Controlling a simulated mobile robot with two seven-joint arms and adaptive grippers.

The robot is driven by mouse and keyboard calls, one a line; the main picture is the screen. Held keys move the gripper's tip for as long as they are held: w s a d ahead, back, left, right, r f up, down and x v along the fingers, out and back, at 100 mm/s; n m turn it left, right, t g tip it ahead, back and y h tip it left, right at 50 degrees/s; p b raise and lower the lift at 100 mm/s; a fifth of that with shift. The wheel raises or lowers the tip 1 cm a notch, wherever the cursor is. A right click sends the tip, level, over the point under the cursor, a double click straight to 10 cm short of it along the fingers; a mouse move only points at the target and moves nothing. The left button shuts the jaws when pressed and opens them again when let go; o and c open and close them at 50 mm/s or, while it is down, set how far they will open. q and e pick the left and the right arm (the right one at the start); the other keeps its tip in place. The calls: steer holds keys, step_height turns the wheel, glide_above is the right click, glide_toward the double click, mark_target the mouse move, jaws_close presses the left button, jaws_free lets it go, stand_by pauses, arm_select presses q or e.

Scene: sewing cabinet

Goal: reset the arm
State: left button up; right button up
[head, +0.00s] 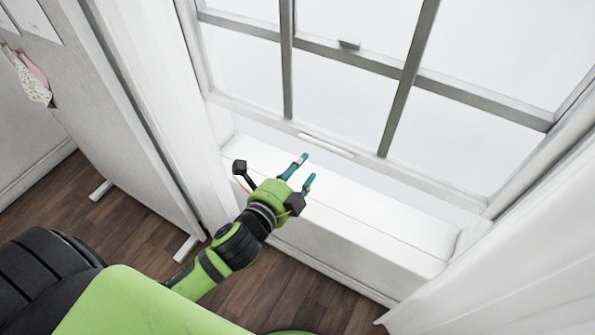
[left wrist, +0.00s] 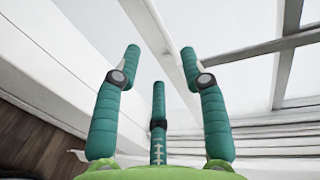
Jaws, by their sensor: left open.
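My left gripper (head: 304,172) is in front of the window, over the white sill, in the head view. Its teal fingers are apart and nothing is between them. In the left wrist view the fingers of the left gripper (left wrist: 160,62) also stand apart and empty, with the window behind them. My green and black left arm reaches up from the bottom left of the head view. My right gripper is not in view.
A sash window (head: 345,108) with grey bars stands ahead, above a white sill (head: 370,215). A white curtain (head: 510,280) hangs at the right. A grey panel (head: 110,115) on feet stands at the left, on the wooden floor (head: 140,220).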

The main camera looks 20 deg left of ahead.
arm_select(q)
steer(key=shift+s+r, duration=0.1)
steer(key=shift+s, duration=0.25)
stand_by(0.3)
steer(key=s+a+f+n+g+y, duration=0.1)
steer(key=s+a+f+n+g, duration=0.15)
steer(key=f, duration=0.85)
steer(key=s+a+f+n+g+p, duration=0.1)
steer(key=s+f+n+g, duration=0.25)
steer(key=f, duration=0.75)
steer(key=s+a+f+n+g+y, duration=0.15)
steer(key=s+f, duration=0.25)
steer(key=f, duration=0.7)
steer(key=s+f+n+g, duration=0.3)
steer(key=s+f, duration=0.4)
steer(key=s, duration=0.6)
steer(key=s+f+n+g, duration=0.4)
steer(key=s+f+n, duration=0.2)
steer(key=s, duration=0.7)
steer(key=shift+s+f+h+p, duration=0.25)
steer(key=shift+f+h+p, duration=0.2)
steer(key=shift+f, duration=0.15)
steer(key=shift+d, duration=0.1)
